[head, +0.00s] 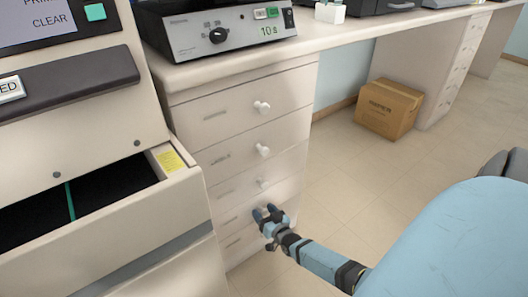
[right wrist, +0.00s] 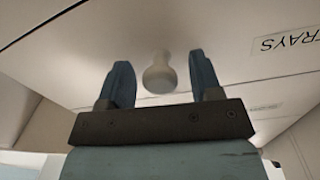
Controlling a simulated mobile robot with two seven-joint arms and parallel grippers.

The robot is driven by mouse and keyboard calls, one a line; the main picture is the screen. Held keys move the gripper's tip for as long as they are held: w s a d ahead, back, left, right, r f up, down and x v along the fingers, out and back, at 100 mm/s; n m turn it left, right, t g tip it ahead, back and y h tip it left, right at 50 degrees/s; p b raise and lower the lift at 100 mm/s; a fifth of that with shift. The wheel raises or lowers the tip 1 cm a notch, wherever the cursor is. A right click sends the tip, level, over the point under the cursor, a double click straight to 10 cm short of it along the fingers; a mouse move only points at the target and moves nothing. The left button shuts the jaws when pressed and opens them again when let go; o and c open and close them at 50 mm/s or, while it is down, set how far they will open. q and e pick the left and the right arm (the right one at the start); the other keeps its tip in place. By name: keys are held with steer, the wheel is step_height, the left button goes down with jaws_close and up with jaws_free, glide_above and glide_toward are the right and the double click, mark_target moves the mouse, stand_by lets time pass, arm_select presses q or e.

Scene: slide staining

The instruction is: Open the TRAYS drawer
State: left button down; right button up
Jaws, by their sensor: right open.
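The TRAYS drawer front (right wrist: 225,25) fills the upper part of the right wrist view, with its label (right wrist: 290,39) upside down at the right. Its pale round knob (right wrist: 159,74) shows between the two blue fingers of my right gripper (right wrist: 162,85). The fingers are apart, one on each side of the knob in the picture, and I see no contact. In the head view my right gripper (head: 267,213) is at a low drawer of the white cabinet (head: 313,90) and hides that drawer's knob. The drawer looks shut. My left gripper is out of view.
Other drawers with white knobs (head: 263,151) are above, all shut. At the left, a machine has an open drawer (head: 120,230) beside the cabinet. A cardboard box (head: 389,108) sits on the floor behind. The floor right of the cabinet (head: 335,175) is clear.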

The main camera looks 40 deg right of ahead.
steer(key=shift+w, duration=0.1)
